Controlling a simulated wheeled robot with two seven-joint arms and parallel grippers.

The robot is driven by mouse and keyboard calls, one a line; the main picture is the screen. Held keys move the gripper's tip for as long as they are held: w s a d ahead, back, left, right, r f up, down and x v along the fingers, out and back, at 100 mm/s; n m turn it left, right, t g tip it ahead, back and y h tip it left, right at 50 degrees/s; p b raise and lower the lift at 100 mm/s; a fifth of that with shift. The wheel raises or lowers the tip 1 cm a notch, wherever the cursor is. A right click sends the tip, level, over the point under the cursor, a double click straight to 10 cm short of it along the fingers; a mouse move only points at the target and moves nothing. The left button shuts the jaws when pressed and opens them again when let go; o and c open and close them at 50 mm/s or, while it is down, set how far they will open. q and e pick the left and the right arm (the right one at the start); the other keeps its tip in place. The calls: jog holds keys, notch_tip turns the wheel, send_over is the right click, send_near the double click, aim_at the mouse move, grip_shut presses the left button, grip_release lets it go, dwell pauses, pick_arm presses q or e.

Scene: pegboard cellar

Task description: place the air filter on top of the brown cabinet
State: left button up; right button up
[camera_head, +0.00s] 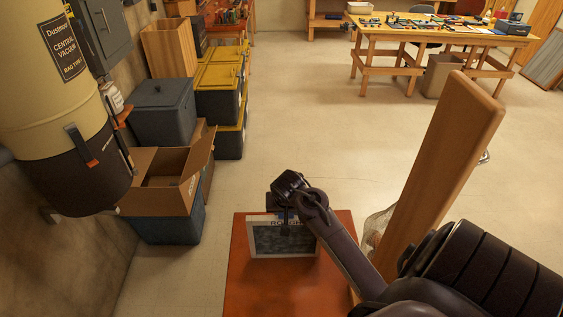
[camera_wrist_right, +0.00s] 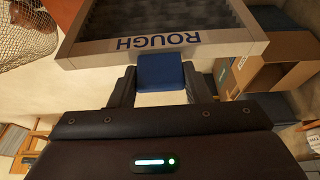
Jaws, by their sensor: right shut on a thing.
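The air filter (camera_head: 283,239) is a flat panel with a pale frame and dark mesh, standing roughly upright in the head view. In the right wrist view its frame (camera_wrist_right: 120,48) reads "ROUGH". My right gripper (camera_head: 287,203) is above it, shut on a blue tab (camera_wrist_right: 160,72) at its edge; the right gripper's fingers (camera_wrist_right: 159,88) flank this tab. The reddish-brown cabinet (camera_head: 255,290) shows its flat top below and around the filter. I cannot tell whether the filter's lower edge touches that top. My left gripper is not in view.
An open cardboard box (camera_head: 160,200) sits on a dark bin left of the cabinet. A tall wooden board (camera_head: 440,165) and a netted thing (camera_head: 376,225) stand to the right. A cream vacuum canister (camera_head: 50,90) hangs left. The floor beyond is clear up to the workbench (camera_head: 440,36).

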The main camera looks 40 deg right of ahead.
jog(key=shift+w+d+f, duration=0.1)
jog(key=shift+w+f, duration=0.05)
jog(key=shift+f, duration=0.3)
jog(key=shift+w+f, duration=0.2)
jog(key=shift+w, duration=0.15)
jog(key=shift+s, duration=0.3)
jog(key=o, duration=0.6)
jog(key=shift+s, duration=0.1)
jog(key=o, duration=0.3)
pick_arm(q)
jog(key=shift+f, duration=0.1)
pick_arm(e)
jog(key=shift+o, duration=0.2)
jog(key=shift+w, duration=0.2)
pick_arm(q)
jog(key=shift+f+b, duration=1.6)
jog(key=shift+b, duration=0.05)
pick_arm(e)
jog(key=v, duration=1.2)
jog(key=shift+r, duration=0.2)
